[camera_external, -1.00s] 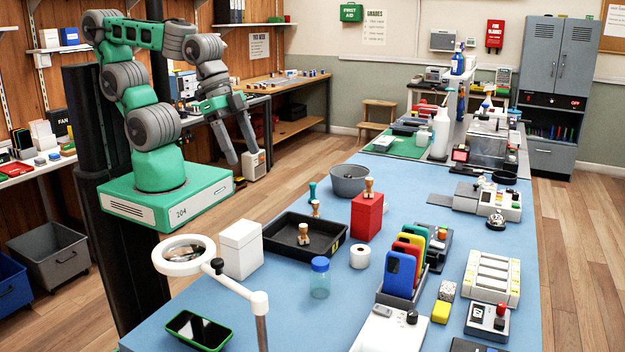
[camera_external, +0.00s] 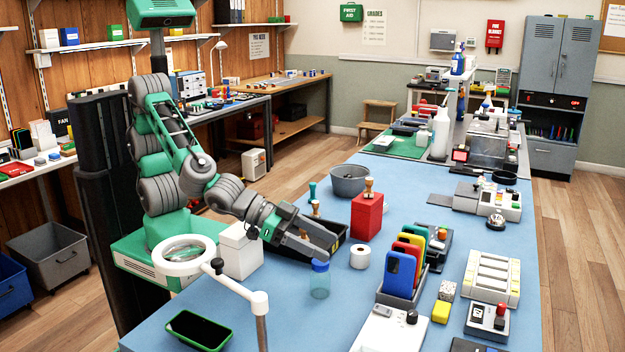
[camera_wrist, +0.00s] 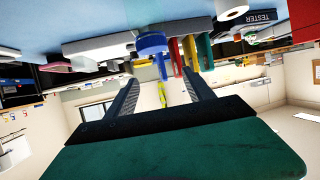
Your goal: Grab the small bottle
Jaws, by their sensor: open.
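The small bottle (camera_external: 320,284) is a clear, pale-blue container with a blue lid. It stands upright on the blue table, in front of the black tray. My gripper (camera_external: 328,246) is open, with its fingers reaching out over the tray, just behind and above the bottle's lid. In the wrist view my open fingers (camera_wrist: 160,80) point toward a blue round shape (camera_wrist: 150,43) that looks like the lid. Nothing is seen between the fingertips, and the bottle's body is hard to make out there.
A white roll (camera_external: 360,256) and a rack of coloured phones (camera_external: 401,268) stand right of the bottle. A red box (camera_external: 367,217) is behind. A magnifier lamp (camera_external: 186,256) and a green-edged phone (camera_external: 199,329) are at front left. The table in front of the bottle is clear.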

